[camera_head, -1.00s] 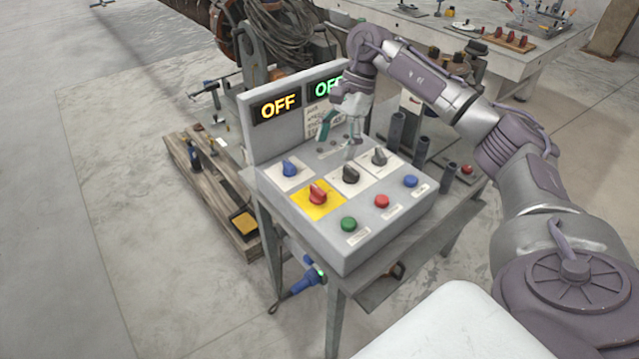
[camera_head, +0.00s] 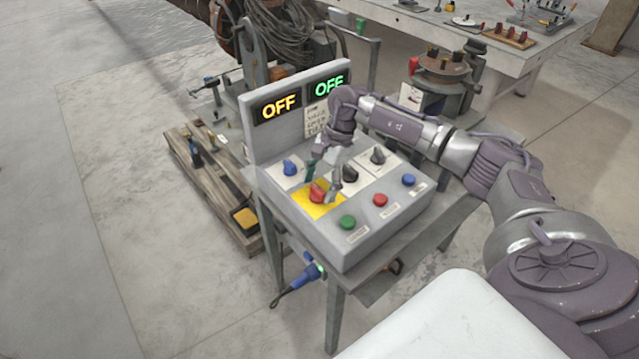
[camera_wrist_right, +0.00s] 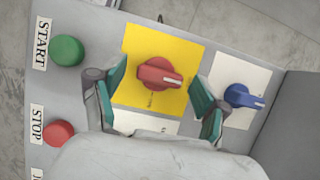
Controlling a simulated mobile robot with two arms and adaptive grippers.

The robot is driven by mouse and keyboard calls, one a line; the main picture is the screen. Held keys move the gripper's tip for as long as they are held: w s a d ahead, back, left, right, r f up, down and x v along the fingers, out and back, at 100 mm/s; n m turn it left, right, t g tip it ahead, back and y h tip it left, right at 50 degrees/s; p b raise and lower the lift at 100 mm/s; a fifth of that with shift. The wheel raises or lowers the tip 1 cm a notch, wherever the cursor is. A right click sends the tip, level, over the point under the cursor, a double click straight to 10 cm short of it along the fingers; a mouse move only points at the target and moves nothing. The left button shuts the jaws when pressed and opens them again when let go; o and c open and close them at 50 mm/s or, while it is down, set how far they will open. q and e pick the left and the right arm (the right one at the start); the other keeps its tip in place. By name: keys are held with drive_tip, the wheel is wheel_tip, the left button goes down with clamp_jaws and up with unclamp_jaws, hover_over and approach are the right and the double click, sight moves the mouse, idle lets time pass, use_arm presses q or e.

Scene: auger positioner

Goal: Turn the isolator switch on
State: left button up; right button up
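The control box (camera_head: 375,235) stands on a grey stand. Its red rotary switch (camera_head: 317,192) sits on a yellow plate (camera_head: 303,203), and I take it for the isolator. The red switch also shows in the right wrist view (camera_wrist_right: 160,73), its knob lying nearly across the picture. My right gripper (camera_head: 321,186) is over the yellow plate. In the right wrist view its teal fingertips (camera_wrist_right: 160,83) are spread wide on either side of the red knob, apart from it. My left gripper is not in view.
Near the red switch are a blue knob (camera_head: 289,168) and two dark knobs (camera_head: 349,174). Green (camera_head: 348,222), red (camera_head: 380,200) and blue (camera_head: 409,180) buttons line the front. The display panel (camera_head: 258,140) rises behind. A wooden pallet (camera_head: 215,185) lies to the left.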

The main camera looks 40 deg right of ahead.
drive_tip(key=c, duration=1)
drive_tip(key=shift+c, duration=0.2)
drive_tip(key=shift+m, duration=0.3)
drive_tip(key=m+t+b, duration=0.1)
drive_tip(key=m+b, duration=0.1)
drive_tip(key=m, duration=0.1)
drive_tip(key=shift+s+f+m+t, duration=0.1)
drive_tip(key=shift+m+t, duration=0.2)
drive_tip(key=shift+t, duration=0.1)
drive_tip(key=m+t+b, duration=0.1)
drive_tip(key=m, duration=0.1)
drive_tip(key=m+h+b, duration=0.1)
drive_tip(key=m, duration=0.2)
drive_tip(key=shift+a+t+b, duration=0.1)
drive_tip(key=shift+t+b, duration=0.3)
drive_tip(key=m+b, duration=0.1)
drive_tip(key=m, duration=0.1)
drive_tip(key=m+t+h+b, duration=0.1)
drive_tip(key=m, duration=0.2)
drive_tip(key=shift+s+h+b, duration=0.1)
drive_tip(key=shift+h+b, duration=0.2)
drive_tip(key=shift+b, duration=0.05)
drive_tip(key=shift+a+m+h+b, duration=0.1)
drive_tip(key=shift+m+h+b, duration=0.25)
drive_tip(key=shift+m+b, duration=0.45)
drive_tip(key=shift+a+m+h+b, duration=0.1)
drive_tip(key=shift+m+h+b, duration=0.25)
drive_tip(key=shift+m, duration=0.85)
drive_tip(key=shift+d+r, duration=0.1)
drive_tip(key=shift+r, duration=0.1)
